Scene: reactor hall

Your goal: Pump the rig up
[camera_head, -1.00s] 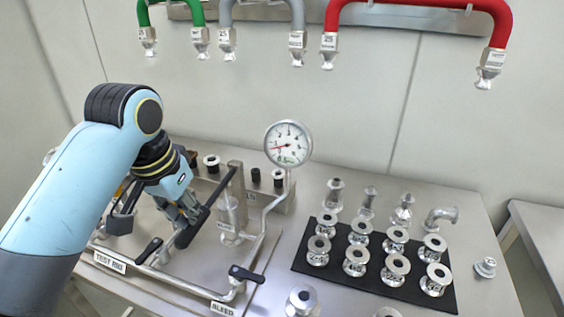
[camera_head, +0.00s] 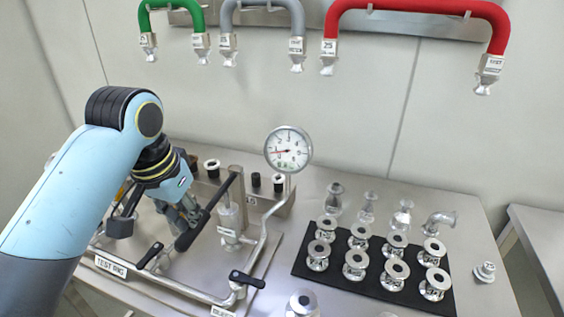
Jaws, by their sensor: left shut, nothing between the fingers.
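The bleed valve has a black handle (camera_head: 247,279). Another black handle (camera_head: 150,255) sits on the left pipe. My right gripper is not in view.
A black mat (camera_head: 381,268) at the right holds several metal flanged fittings. More fittings, including an elbow (camera_head: 440,222), stand behind it. Green (camera_head: 171,8), grey and red (camera_head: 420,10) hoses hang on the wall. A loose fitting (camera_head: 302,303) stands at the front edge.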

